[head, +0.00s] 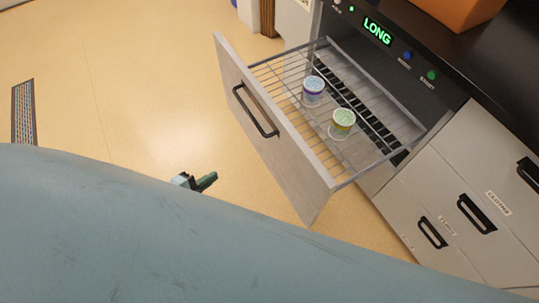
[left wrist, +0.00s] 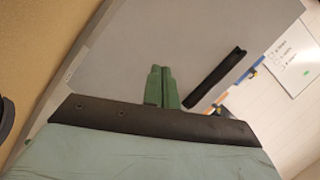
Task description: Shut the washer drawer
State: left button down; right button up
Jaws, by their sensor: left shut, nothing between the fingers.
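The washer drawer (head: 268,122) is pulled out in the head view. It has a pale front panel with a black bar handle (head: 255,112) and a wire rack inside. Two small cups, one with a purple band (head: 313,91) and one with a yellow-green band (head: 342,124), stand upright on the rack. My left gripper (head: 207,182) is to the left of the drawer front, its green fingers together and empty. In the left wrist view the fingers (left wrist: 161,88) point at a grey panel (left wrist: 150,45) with a black handle (left wrist: 215,80); I cannot tell if they touch it. My right gripper is not in view.
The washer's control panel (head: 395,45) shows green "LONG" lettering. White cabinet drawers (head: 448,205) with black handles adjoin it on the right. An orange box (head: 458,12) stands on the dark counter. The floor (head: 130,80) left of the drawer is clear. My own arm covers the bottom.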

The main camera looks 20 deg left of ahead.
pick_arm(q)
jog(key=w+d+r+m+h+b, duration=0.1)
jog(key=d+r+m+h+b, duration=0.2)
jog(key=d+r+m+h, duration=0.4)
jog(key=m+b, duration=0.2)
send_near(279, 139)
jog(key=shift+t, duration=0.3)
jog(key=x, duration=0.5)
jog(key=shift+w+d+f, duration=0.2)
jog(key=shift+d+f, duration=0.05)
jog(key=shift+d, duration=0.1)
jog(key=shift+w+d, duration=0.4)
jog(key=shift+w, duration=0.05)
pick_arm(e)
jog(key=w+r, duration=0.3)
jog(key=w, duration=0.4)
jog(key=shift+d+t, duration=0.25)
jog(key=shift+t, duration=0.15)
